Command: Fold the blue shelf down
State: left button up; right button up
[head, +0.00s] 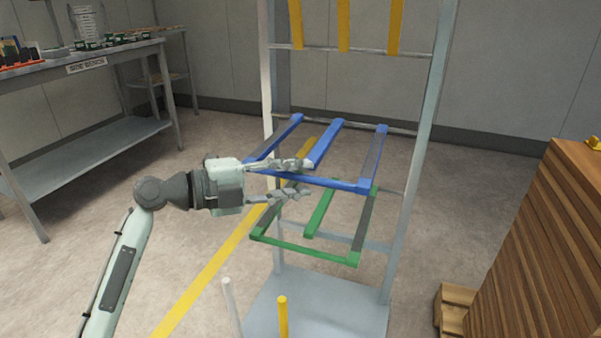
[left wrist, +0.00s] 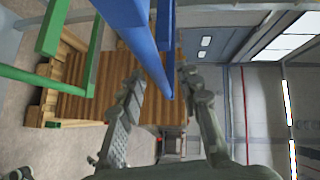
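The blue shelf (head: 335,183) is an open frame with three arms, reaching out from the rack's posts roughly level in the head view. My left gripper (head: 309,179) is at its front bar, one finger above and one below, fingers apart. In the left wrist view the blue shelf (left wrist: 150,50) runs between the two spread fingers of my left gripper (left wrist: 160,74); I cannot tell whether they touch it. My right gripper is in neither view.
A green shelf (head: 300,250) sticks out just below the blue one. Yellow shelf arms (head: 344,25) are high on the rack (head: 425,110). A wooden stack (head: 540,240) stands right, a side bench (head: 80,63) left. Short white (head: 231,305) and yellow (head: 283,315) posts stand in front.

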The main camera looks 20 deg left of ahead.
pick_arm(q)
jog(key=shift+w+d+f, duration=0.1)
jog(key=shift+w+d, duration=0.3)
jog(key=shift+d, duration=0.05)
grip_shut()
